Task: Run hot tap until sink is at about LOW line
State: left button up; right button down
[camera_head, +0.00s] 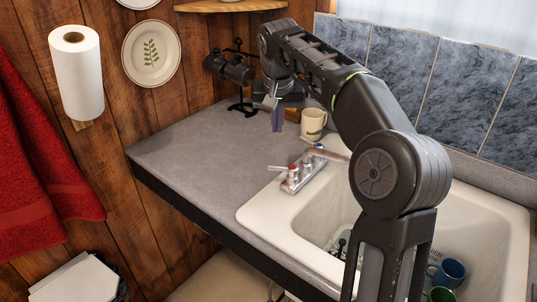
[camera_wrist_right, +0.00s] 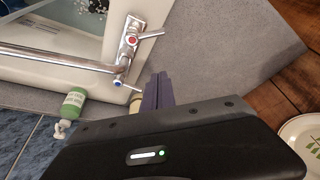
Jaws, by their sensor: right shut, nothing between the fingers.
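The tap (camera_head: 303,168) stands on the left rim of the white sink (camera_head: 262,214). Its red-marked hot handle (camera_head: 291,171) is at the front and its blue-marked cold handle (camera_head: 318,146) at the back. In the right wrist view the red cap (camera_wrist_right: 132,40) and blue cap (camera_wrist_right: 119,82) show, with the spout (camera_wrist_right: 55,57) reaching left over the basin. My right gripper (camera_head: 277,118) is shut and empty above the counter, behind and left of the tap, touching neither handle. Its fingers (camera_wrist_right: 158,90) show beside the blue handle. My arm hides part of the basin; water level and LOW line are unclear.
A cream mug (camera_head: 313,124) stands behind the tap, close to my gripper. A blue mug (camera_head: 449,272) and a green one (camera_head: 441,294) are in the sink. A green bottle (camera_wrist_right: 73,103) stands behind the sink. The counter (camera_head: 205,150) left is mostly clear.

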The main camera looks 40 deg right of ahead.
aim_at(282, 170)
jog(key=shift+w+f, duration=0.1)
jog(key=shift+s+a+f+p, duration=0.15)
jog(key=shift+f+p, duration=0.25)
jog(key=shift+f, duration=2.15)
jog(key=shift+s+d+f+p, duration=0.1)
jog(key=shift+f+p, duration=0.3)
jog(key=shift+f, duration=2.1)
jog(key=shift+a, duration=0.1)
